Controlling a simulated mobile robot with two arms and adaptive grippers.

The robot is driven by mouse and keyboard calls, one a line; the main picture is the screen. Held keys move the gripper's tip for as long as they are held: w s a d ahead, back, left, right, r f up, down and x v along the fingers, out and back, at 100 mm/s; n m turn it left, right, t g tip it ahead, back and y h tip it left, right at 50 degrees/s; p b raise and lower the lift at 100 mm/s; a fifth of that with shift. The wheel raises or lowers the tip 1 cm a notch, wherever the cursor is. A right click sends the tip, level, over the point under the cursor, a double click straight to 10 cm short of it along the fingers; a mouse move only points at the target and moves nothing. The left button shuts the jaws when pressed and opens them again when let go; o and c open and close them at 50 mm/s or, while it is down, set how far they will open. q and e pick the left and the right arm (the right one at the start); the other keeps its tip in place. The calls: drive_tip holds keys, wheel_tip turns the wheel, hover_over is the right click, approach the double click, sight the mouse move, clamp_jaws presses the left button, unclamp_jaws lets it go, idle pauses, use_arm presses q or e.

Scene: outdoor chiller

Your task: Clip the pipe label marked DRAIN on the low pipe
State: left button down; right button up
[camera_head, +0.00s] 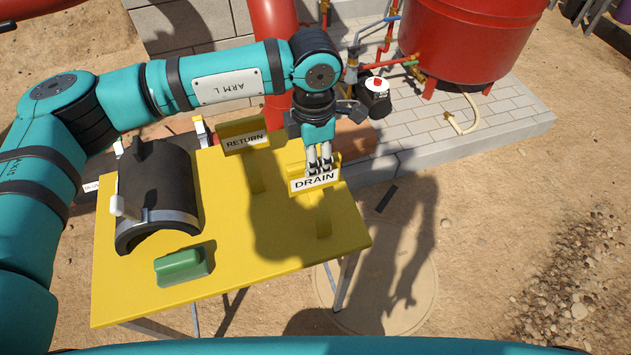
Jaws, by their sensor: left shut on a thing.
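The DRAIN label (315,182) is a yellow piece with a white plate and black lettering, at the right part of the yellow table. My left gripper (319,166) comes down from above and is shut on the top of the DRAIN label. The label is at its yellow stand (322,222); I cannot tell whether it still touches it. A RETURN label (246,140) of the same kind sits on a stand to the left. I cannot tell which pipe is the low pipe. My right gripper is not in view.
The yellow table (225,265) also holds a black half-round shell (155,185) and a green block (182,265). Behind it are a red tank (465,40), thin pipes and a small black device (374,97) on a paved slab (500,115). Open dirt lies to the right.

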use_arm(q)
drive_tip(key=shift+r+p, duration=0.85)
drive_tip(key=shift+r, duration=2.25)
drive_tip(key=c, duration=1.9)
unclamp_jaws()
drive_tip(key=shift+c, duration=0.2)
clamp_jaws()
drive_tip(key=shift+f, duration=0.1)
